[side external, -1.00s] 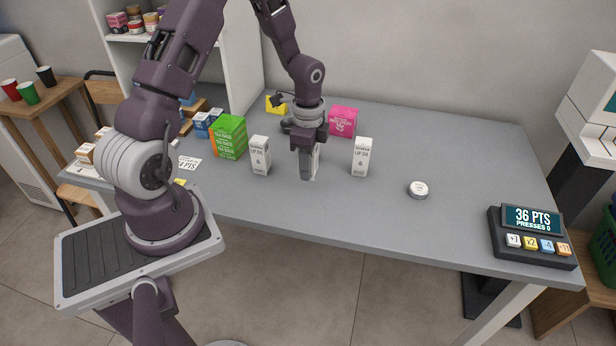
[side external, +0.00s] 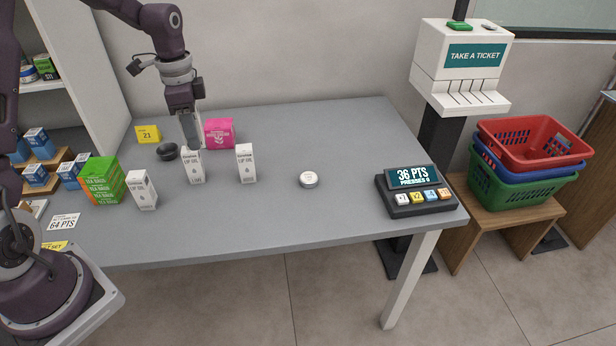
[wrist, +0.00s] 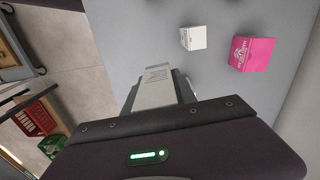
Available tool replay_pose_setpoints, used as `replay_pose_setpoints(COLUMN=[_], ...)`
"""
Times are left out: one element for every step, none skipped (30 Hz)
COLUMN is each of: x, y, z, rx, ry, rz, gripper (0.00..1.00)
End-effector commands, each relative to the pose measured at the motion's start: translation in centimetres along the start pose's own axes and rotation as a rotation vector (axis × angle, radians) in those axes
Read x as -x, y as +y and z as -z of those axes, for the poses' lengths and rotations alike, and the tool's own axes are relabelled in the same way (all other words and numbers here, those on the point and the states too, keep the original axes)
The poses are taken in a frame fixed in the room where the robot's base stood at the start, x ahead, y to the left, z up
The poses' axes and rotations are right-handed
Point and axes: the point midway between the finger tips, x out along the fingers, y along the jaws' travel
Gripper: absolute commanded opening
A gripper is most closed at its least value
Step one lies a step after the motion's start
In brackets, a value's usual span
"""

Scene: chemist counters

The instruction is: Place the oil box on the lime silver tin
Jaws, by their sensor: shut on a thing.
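My gripper (side external: 190,146) is shut on the top of the middle of three white lip oil boxes (side external: 193,168). This oil box is upright and appears slightly above the counter. In the wrist view, the gripper (wrist: 165,88) points away from the camera and a pale box end shows between its fingers. The small round silver tin (side external: 309,180) with a white lid lies on the counter to the right, apart from the gripper. Its label is too small to read.
White lip oil boxes stand left (side external: 142,190) and right (side external: 246,163) of the held one. A pink box (side external: 219,133), a dark bowl (side external: 168,151) and green tea boxes (side external: 102,180) are nearby. A points display (side external: 412,190) stands right of the tin. Counter around the tin is clear.

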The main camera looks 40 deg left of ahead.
Motion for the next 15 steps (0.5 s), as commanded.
replay_pose_setpoints(x=[-0.1, -0.1, -0.1, -0.2, -0.2, -0.2, -0.2, -0.2, -0.1, -0.1, -0.1, 0.0, 0.1, 0.1, 0.2], y=[-0.9, -1.6, -2.4, -3.0, -3.7, -4.6, -5.2, -5.8, -6.5, -6.9, -7.2, -7.5, -7.6, -7.5, -7.3], z=[0.8, 1.3, 2.0, 2.6, 3.3, 4.3, 5.1, 6.0, 7.2, 8.3, 9.4, 11.0, 12.2, 13.3, 14.8], rx=[0.023, 0.042, 0.067, 0.087, 0.104, 0.126, 0.141, 0.155, 0.170, 0.177, 0.180, 0.179, 0.175, 0.168, 0.156], ry=[0.000, 0.000, -0.001, -0.001, -0.001, -0.001, -0.002, -0.002, -0.004, -0.004, -0.004, -0.004, -0.004, -0.004, -0.005], rz=[0.001, 0.002, 0.003, 0.002, 0.003, 0.003, 0.003, 0.003, 0.003, 0.003, 0.003, 0.003, 0.003, 0.003, 0.002], gripper=[0.00, 0.00, 0.00, 0.00, 0.00, 0.00, 0.00, 0.00, 0.00, 0.00, 0.00, 0.00, 0.00, 0.00, 0.00])
